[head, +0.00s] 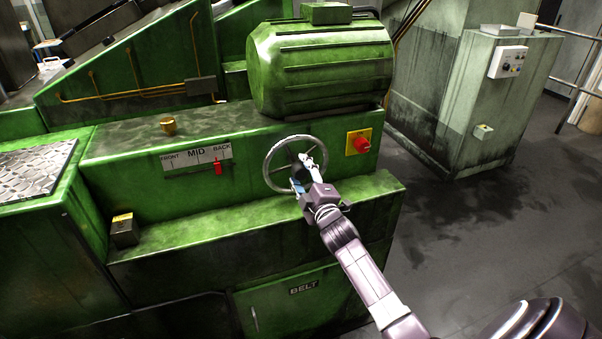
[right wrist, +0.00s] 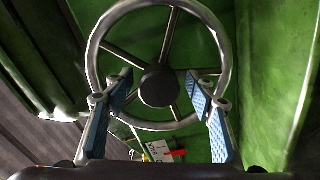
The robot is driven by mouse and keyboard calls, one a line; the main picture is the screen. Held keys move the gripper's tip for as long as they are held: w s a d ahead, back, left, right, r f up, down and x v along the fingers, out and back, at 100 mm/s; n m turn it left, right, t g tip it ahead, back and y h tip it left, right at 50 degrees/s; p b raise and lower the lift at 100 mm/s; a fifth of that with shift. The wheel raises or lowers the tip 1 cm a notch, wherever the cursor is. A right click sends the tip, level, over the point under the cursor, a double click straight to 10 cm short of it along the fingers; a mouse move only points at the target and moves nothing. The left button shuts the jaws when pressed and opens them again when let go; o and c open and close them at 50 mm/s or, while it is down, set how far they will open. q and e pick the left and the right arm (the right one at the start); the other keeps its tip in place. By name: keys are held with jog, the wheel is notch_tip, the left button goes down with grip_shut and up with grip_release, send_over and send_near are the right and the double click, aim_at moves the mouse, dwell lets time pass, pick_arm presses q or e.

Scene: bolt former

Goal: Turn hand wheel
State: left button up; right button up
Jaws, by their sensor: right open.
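The hand wheel (head: 268,169) is a grey metal ring with spokes on the front of the green machine. In the right wrist view the wheel (right wrist: 92,50) fills the upper middle, with its dark hub (right wrist: 158,87) near the centre. My right gripper (head: 304,172) is at the wheel, in front of its lower right part. My left gripper is not in view.
A red knob on a yellow plate (head: 358,141) sits right of the wheel. A FRONT/MID/BACK scale with a red pointer (head: 217,168) is to its left. The green motor housing (head: 320,68) is above. A green ledge (head: 200,236) juts out below. Open floor lies at right.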

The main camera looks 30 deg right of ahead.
jog(key=v, duration=1.2)
jog(key=shift+f, duration=0.1)
dwell(1.5)
jog(key=w+n+b, duration=0.1)
jog(key=n, duration=0.5)
jog(key=w+n+b, duration=0.1)
jog(key=w+n, duration=0.1)
jog(key=n, duration=0.4)
jog(key=w+d+n+b, duration=0.1)
jog(key=n, duration=0.5)
jog(key=shift+w, duration=0.35)
jog(key=x, duration=0.7)
jog(key=shift+w+p, duration=0.15)
jog(key=shift+p, duration=0.25)
grip_shut()
